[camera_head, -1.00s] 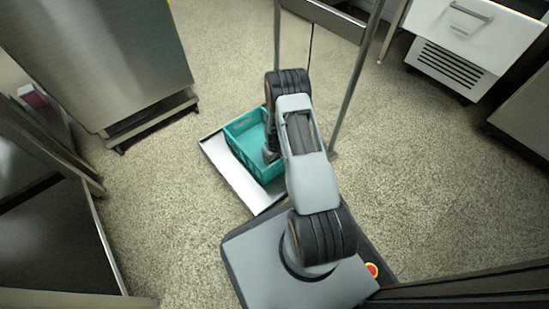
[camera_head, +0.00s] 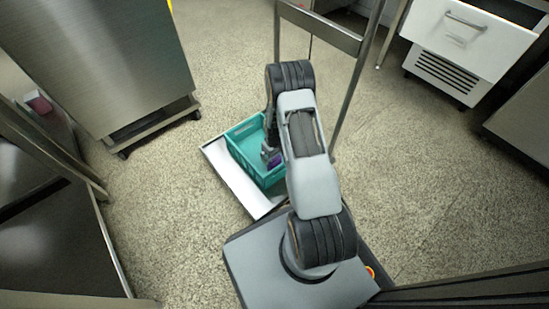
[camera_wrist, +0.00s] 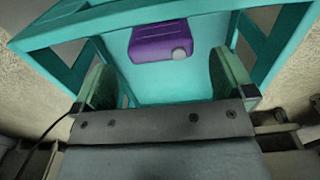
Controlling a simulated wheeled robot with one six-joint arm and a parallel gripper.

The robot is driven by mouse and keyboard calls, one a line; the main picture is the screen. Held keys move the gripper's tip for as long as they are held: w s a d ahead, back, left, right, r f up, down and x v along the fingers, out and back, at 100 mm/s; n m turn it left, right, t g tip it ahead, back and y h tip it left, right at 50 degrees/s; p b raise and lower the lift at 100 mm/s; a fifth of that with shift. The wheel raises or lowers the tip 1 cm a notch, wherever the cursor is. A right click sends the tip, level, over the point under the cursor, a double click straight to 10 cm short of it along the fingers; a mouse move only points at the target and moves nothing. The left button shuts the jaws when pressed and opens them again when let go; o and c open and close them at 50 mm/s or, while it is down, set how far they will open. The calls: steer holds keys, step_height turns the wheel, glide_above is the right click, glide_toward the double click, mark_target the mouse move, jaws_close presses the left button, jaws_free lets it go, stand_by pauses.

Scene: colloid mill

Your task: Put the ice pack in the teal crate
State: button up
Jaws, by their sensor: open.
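The ice pack is purple with a pale round cap. It shows in the wrist view (camera_wrist: 160,41), apart from the fingers, and partly in the head view (camera_head: 275,160), just below my gripper. The teal crate (camera_head: 265,180) is open-topped; the pack is within its outline, but I cannot tell whether it rests on the floor. My gripper (camera_head: 268,153) is down at the crate. In the wrist view my gripper (camera_wrist: 165,85) has its fingers wide apart with nothing between the tips. My arm hides the crate's right side.
The crate sits on a pale flat tray or platform (camera_head: 228,183) in front of my base. A steel cabinet (camera_head: 110,60) stands at left, a metal frame (camera_head: 357,85) behind the arm, and a white drawer unit (camera_head: 465,45) at upper right. Speckled floor (camera_head: 420,170) is clear at right.

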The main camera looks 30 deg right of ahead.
step_height(320, 180, up, 5)
steer(key=shift+f+p, duration=0.2)
steer(key=shift+p, duration=0.45)
steer(key=s+a+r+t, duration=0.1)
steer(key=a+r, duration=0.2)
steer(key=r, duration=0.6)
steer(key=s+a+r, duration=0.1)
steer(key=a+r, duration=0.2)
steer(key=r, duration=0.7)
steer(key=s+a+r+m, duration=0.1)
steer(key=s+a+r, duration=0.2)
steer(key=s+r, duration=0.4)
steer(key=s+a+r+m+t, duration=0.1)
steer(key=s+a+r, duration=0.2)
steer(key=s+r, duration=0.3)
steer(key=shift+s+r+t, duration=0.3)
steer(key=shift+s+r, duration=0.1)
steer(key=shift+s, duration=0.6)
steer(key=shift+a, duration=0.1)
